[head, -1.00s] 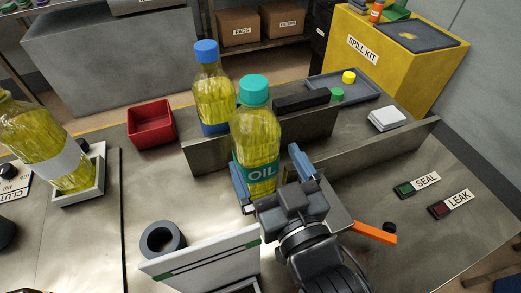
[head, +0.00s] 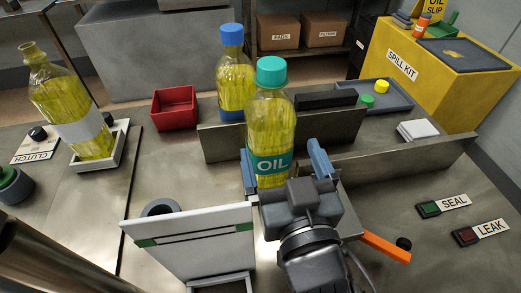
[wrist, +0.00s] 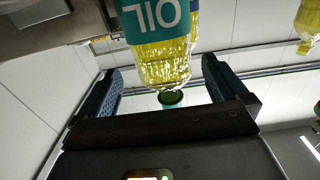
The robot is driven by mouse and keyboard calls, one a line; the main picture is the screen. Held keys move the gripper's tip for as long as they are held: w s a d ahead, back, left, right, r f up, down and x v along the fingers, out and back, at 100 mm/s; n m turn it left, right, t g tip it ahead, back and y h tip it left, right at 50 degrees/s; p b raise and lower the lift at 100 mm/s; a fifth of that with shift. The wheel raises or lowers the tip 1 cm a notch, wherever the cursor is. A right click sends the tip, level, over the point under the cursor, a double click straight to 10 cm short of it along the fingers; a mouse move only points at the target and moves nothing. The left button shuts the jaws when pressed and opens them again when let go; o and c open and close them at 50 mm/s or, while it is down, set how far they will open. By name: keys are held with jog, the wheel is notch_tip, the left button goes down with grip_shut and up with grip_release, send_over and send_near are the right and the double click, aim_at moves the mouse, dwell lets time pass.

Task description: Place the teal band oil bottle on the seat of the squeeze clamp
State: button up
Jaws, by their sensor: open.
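The teal band oil bottle (head: 270,125) stands upright, with a teal cap and yellow oil, in front of a low metal wall. It also shows from below in the wrist view (wrist: 160,45), its OIL label inverted. My gripper (head: 284,168) is open, with one blue finger on each side of the bottle's lower part. In the wrist view the gripper (wrist: 165,85) has a gap between each finger and the bottle. An orange lever (head: 385,246) sticks out right of my gripper. It may belong to the squeeze clamp; my gripper hides what lies behind, and I cannot make out the seat.
A blue-capped bottle (head: 236,85) stands behind the low metal wall (head: 345,125). A white panel (head: 190,243) stands close left of my gripper, with a grey ring (head: 160,206) behind it. A red bin (head: 174,107) and a white-labelled bottle (head: 75,115) are farther left.

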jog(key=shift+x, duration=1.2)
jog(key=shift+f+p+x, duration=0.2)
jog(key=shift+p+x, duration=0.1)
jog(key=shift+x, duration=0.6)
jog(key=shift+f+p+x, duration=0.2)
jog(key=shift+p+x, duration=0.1)
jog(key=shift+x, duration=0.6)
jog(key=shift+f+p+x, duration=0.2)
jog(key=shift+p+x, duration=0.1)
jog(key=shift+x, duration=0.6)
jog(key=shift+a, duration=0.15)
jog(key=shift+c, duration=0.2)
jog(key=shift+s, duration=0.1)
jog(key=c, duration=1.4)
jog(key=shift+r, duration=0.25)
jog(key=shift+c, duration=1.2)
